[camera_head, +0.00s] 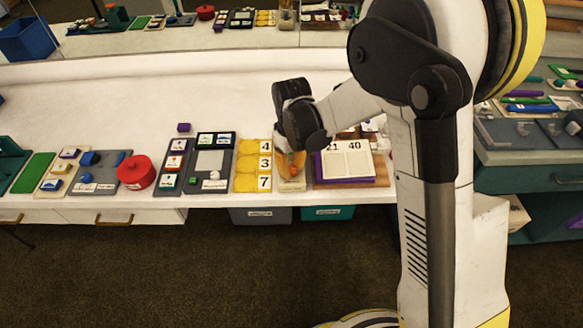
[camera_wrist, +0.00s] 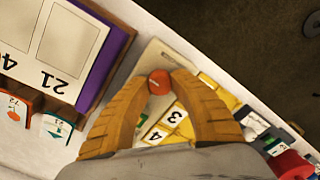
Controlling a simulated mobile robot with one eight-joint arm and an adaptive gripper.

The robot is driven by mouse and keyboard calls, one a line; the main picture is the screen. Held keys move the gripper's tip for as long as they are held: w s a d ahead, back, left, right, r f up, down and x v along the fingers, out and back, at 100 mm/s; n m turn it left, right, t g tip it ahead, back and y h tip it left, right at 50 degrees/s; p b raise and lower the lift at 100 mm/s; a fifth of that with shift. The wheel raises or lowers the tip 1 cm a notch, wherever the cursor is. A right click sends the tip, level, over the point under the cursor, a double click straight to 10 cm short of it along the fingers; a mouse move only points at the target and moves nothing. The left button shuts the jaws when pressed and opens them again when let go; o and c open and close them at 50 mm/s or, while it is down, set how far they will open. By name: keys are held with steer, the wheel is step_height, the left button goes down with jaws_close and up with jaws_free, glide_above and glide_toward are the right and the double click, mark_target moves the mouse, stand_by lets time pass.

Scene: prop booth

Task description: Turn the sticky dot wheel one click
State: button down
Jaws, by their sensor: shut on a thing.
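In the wrist view, a small orange-red round piece (camera_wrist: 159,82) sits between the two tan fingertips of my gripper (camera_wrist: 160,82). The fingers are closed on it from both sides. It is over a narrow cream board (camera_wrist: 148,57), which also shows near the table's front edge in the head view (camera_head: 291,185). I cannot tell whether this piece is the sticky dot wheel or a part of it. In the head view, my gripper (camera_head: 292,158) points down at the board, and the arm hides much of the contact. No dots or click marks can be made out.
Close on the right is a purple-edged board with 21 and 40 on pale pages (camera_head: 347,162). Close on the left are yellow number panels (camera_head: 252,165), a dark panel (camera_head: 210,163) and a red pot (camera_head: 136,172). The white table behind is mostly clear.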

mark_target(292, 168)
stand_by(0.3)
steer(key=c, duration=1.1)
jaws_free()
steer(key=shift+o, duration=0.2)
steer(key=shift+r, duration=0.1)
step_height(292, 168, up, 12)
